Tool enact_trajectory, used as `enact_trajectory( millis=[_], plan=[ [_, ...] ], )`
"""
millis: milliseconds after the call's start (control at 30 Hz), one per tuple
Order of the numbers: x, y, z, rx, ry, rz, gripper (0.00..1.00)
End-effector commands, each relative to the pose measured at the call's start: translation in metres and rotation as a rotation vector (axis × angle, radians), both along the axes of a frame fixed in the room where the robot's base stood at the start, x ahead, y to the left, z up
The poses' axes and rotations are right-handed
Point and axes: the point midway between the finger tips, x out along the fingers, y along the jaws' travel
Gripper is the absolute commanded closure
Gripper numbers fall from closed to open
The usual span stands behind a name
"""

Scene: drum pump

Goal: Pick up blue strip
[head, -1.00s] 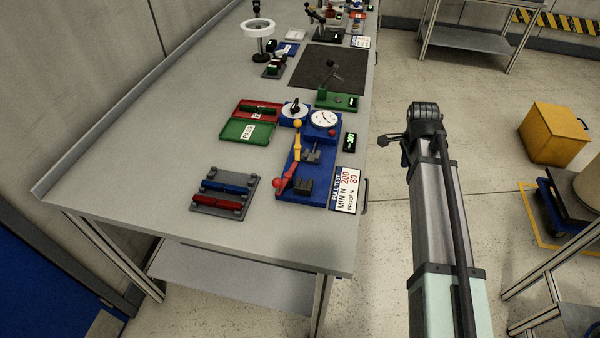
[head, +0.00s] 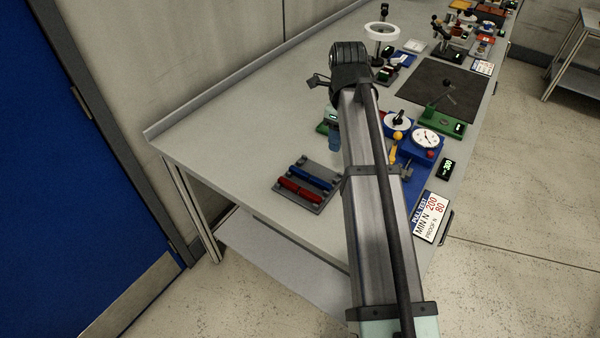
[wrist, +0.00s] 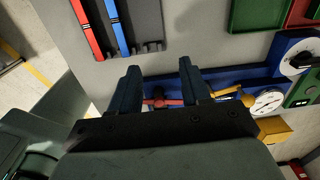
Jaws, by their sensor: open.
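The blue strip (head: 311,177) lies in a grey rack (head: 323,166) on the workbench, beside a red strip (head: 300,190). In the wrist view the blue strip (wrist: 118,24) and the red strip (wrist: 87,30) lie side by side in the rack at upper left. My gripper (wrist: 157,64) is open and empty, its two dark fingers apart. In the wrist view the fingertips overlap the blue pull-test fixture and sit to the right of and below the strips. In the head view my arm hides most of the gripper and part of the fixture.
The blue fixture (head: 424,158) with a dial (head: 426,139) and a yellow lever (head: 396,148) stands right of the rack. A label card (head: 430,217) lies by the bench edge. A green tray (wrist: 258,14) is also near. Bench left of the rack is clear.

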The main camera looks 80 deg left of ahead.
Motion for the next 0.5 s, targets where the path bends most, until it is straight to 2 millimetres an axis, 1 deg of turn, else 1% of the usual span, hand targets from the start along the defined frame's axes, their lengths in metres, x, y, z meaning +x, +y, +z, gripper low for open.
enact_trajectory(
  millis=[33, 100, 200, 333, 433, 500],
  plan=[
    [-0.024, 0.005, 0.007, -0.002, 0.005, -0.004, 0.53],
    [-0.049, 0.007, 0.015, -0.008, 0.011, -0.017, 0.53],
    [-0.077, 0.009, 0.023, -0.012, 0.016, -0.032, 0.53],
    [-0.097, 0.009, 0.028, -0.018, 0.021, -0.045, 0.53],
    [-0.102, 0.008, 0.026, -0.020, 0.022, -0.049, 0.53],
    [-0.103, 0.008, 0.018, -0.021, 0.023, -0.049, 0.53]
  ],
)
